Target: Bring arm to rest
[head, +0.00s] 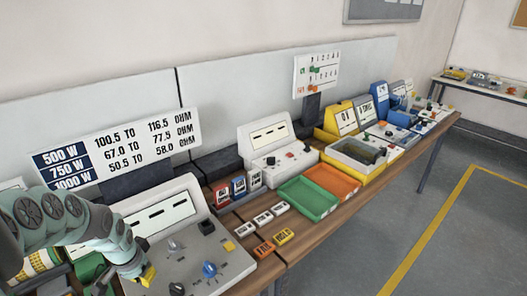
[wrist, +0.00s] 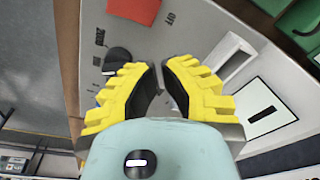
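My arm reaches in from the left edge of the head view, bent downward over the workbench. My gripper (head: 147,277) is low over the left part of a grey control console (head: 222,262). In the wrist view, the two yellow ribbed fingers of my gripper (wrist: 160,68) stand apart with a narrow gap between their dark pads. A black knob (wrist: 118,57) on the panel sits just beyond the left finger. I cannot tell whether the fingers touch the panel.
The console carries a blue knob (head: 210,269). Green (head: 307,199) and orange (head: 334,181) trays and small white and orange blocks lie to its right on the wooden bench (head: 285,240). A resistance sign (head: 118,148) stands behind. The floor at right is clear.

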